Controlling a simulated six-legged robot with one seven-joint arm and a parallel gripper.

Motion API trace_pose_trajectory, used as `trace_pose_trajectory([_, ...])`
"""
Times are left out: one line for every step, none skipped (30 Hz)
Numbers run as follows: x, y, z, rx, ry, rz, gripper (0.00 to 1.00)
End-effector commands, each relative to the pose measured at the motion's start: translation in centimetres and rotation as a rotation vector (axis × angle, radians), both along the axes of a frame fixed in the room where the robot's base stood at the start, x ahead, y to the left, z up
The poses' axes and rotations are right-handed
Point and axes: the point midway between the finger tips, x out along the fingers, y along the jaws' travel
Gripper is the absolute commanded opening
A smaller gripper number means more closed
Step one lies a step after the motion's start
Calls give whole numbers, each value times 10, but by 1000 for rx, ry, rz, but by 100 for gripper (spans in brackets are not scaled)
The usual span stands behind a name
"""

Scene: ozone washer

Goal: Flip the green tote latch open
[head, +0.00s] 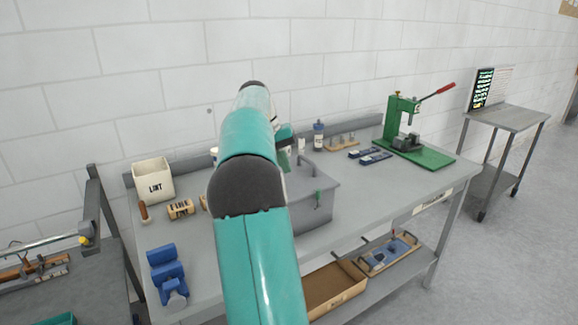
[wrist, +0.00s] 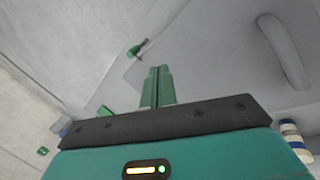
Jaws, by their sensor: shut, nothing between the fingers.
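The grey tote (head: 316,176) stands on the bench with its lid down, partly hidden behind my arm. Its small green latch (head: 318,198) is on the front face near the right corner. In the wrist view the green latch (wrist: 137,47) lies at the edge of the grey lid (wrist: 205,55), beyond and slightly left of my fingertips. My gripper (wrist: 158,70) has its green fingers together, empty, and apart from the latch in the picture. In the head view my arm hides most of the gripper.
A lint bin (head: 153,180), a tan block (head: 181,209) and a blue fixture (head: 168,272) are on the left of the bench. A green press (head: 404,135) stands at the right. A grey lid handle (wrist: 283,50) is right of my fingers.

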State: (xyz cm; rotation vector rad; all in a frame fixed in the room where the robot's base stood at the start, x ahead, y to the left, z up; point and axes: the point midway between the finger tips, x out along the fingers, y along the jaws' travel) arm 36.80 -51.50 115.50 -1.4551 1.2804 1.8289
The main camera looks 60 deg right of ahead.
Motion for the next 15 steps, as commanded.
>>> trace_pose_trajectory([-4,-1,-9,2,1,-2,0])
trace_pose_trajectory([-6,-2,-14,2,1,-2,0])
trace_pose_trajectory([-8,-4,-22,2,1,-2,0])
trace_pose_trajectory([-10,-4,-27,2,1,-2,0])
trace_pose_trajectory([-11,-6,-33,2,1,-1,0])
trace_pose_trajectory([-13,-7,-40,2,1,-1,0])
trace_pose_trajectory([-15,-8,-46,2,1,-1,0])
trace_pose_trajectory([-17,-9,-51,2,1,-1,0])
trace_pose_trajectory([-20,-10,-59,2,1,-1,0])
trace_pose_trajectory([-21,-11,-64,2,1,-1,0])
trace_pose_trajectory([-23,-12,-70,2,1,0,0])
trace_pose_trajectory([-29,-16,-71,0,-1,-2,0])
trace_pose_trajectory([-34,-19,-70,-1,-2,-2,0])
trace_pose_trajectory([-38,-21,-70,0,-1,-3,0])
trace_pose_trajectory([-43,-24,-70,0,-1,-2,0])
